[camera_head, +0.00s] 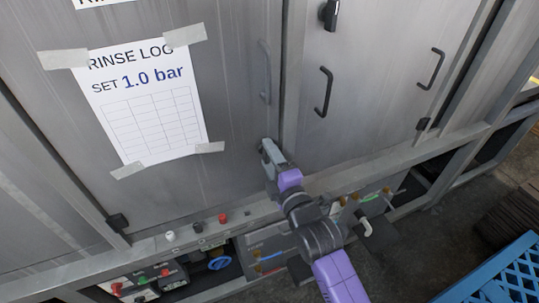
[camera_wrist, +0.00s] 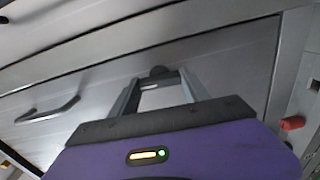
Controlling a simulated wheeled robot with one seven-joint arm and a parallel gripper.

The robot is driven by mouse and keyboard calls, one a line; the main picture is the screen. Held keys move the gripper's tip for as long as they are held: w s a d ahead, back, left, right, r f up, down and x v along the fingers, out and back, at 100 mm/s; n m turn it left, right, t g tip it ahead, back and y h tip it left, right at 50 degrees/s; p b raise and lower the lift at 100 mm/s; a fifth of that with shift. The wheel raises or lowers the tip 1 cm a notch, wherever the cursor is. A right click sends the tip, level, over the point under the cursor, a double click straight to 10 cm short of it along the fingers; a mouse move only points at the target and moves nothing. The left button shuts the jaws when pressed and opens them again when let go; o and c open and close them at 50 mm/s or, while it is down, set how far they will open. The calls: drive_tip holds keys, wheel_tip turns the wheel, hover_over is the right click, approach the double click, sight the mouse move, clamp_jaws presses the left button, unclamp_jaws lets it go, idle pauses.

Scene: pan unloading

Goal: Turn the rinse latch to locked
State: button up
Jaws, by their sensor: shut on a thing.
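My gripper (camera_head: 268,148) is at the right edge of the left grey cabinet door (camera_head: 232,110), below that door's handle. In the wrist view, my gripper (camera_wrist: 159,78) has its two fingers around a small dark knob-like part, the rinse latch (camera_wrist: 157,71), and is shut on it. Only the dark top of the latch shows; my gripper hides it in the head view. I cannot tell which way the latch is turned.
A taped rinse log sheet (camera_head: 150,105) hangs on the left door. A grey handle (camera_head: 265,72) is above my gripper. The right door has black handles (camera_head: 325,92) and a black latch (camera_head: 330,13). Buttons, including a red one (camera_head: 223,218), line the ledge. A blue crate (camera_head: 510,275) stands lower right.

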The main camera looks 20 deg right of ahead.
drive_tip(key=shift+n, duration=0.3)
idle(0.4)
drive_tip(key=o, duration=1.1)
drive_tip(key=s+b, duration=0.1)
drive_tip(key=s, duration=0.6)
drive_tip(key=shift+s, duration=0.4)
